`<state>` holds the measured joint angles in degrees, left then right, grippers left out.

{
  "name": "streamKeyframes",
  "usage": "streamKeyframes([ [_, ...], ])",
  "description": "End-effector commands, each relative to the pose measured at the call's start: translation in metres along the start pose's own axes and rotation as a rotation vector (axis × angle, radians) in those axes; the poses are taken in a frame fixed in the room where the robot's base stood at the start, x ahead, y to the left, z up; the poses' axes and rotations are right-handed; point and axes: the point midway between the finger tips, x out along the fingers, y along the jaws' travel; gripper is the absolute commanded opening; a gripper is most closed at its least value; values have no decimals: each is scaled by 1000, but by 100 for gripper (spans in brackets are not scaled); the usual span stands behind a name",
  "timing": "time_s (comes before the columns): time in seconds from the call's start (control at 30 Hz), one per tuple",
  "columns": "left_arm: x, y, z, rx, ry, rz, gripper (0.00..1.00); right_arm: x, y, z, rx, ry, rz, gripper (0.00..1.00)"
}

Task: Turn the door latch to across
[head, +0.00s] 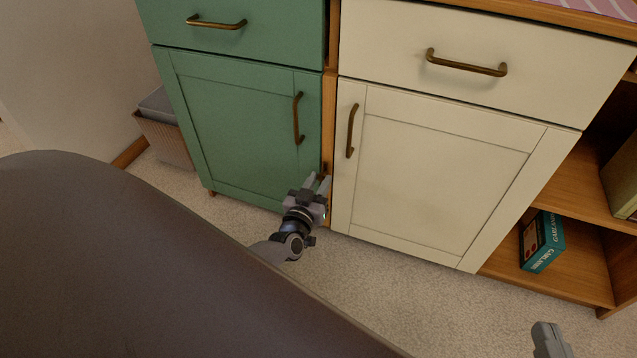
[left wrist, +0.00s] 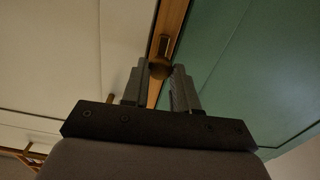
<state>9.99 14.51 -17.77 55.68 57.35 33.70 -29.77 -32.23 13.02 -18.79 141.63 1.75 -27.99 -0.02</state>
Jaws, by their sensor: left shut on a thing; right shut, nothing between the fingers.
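The door latch (head: 325,168) is a small dark brass piece on the wooden post between the green door (head: 245,140) and the cream door (head: 430,170). In the left wrist view the latch (left wrist: 163,48) lies along the post, with its end between the fingers. My left gripper (head: 318,181) is low in front of the post, shut on the latch; its fingers also show in the left wrist view (left wrist: 160,76). The fingers partly hide the latch in the head view. My right gripper (head: 549,338) shows only in part at the bottom right, shut and empty, away from the cabinet.
Both doors look closed and have upright brass handles, the green door's (head: 298,118) and the cream door's (head: 351,131). Drawers are above them. An open shelf at the right holds a teal box (head: 543,242). A basket (head: 165,135) stands at the left. The carpet in front is clear.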

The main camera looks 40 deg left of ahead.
Motion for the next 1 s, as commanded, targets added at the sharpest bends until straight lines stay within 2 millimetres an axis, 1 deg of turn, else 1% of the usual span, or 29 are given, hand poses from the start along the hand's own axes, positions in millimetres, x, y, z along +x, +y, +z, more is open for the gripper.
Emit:
streamKeyframes([
  [0.27, 0, 0, 0, -199, 0, -1, 0, 0, 0, 1, 4, -4, -2, 0],
  [1.0, -1, -2, 2, -900, 0, -1, 0, 1, 0, 2, -1, -4, 1, 0],
])
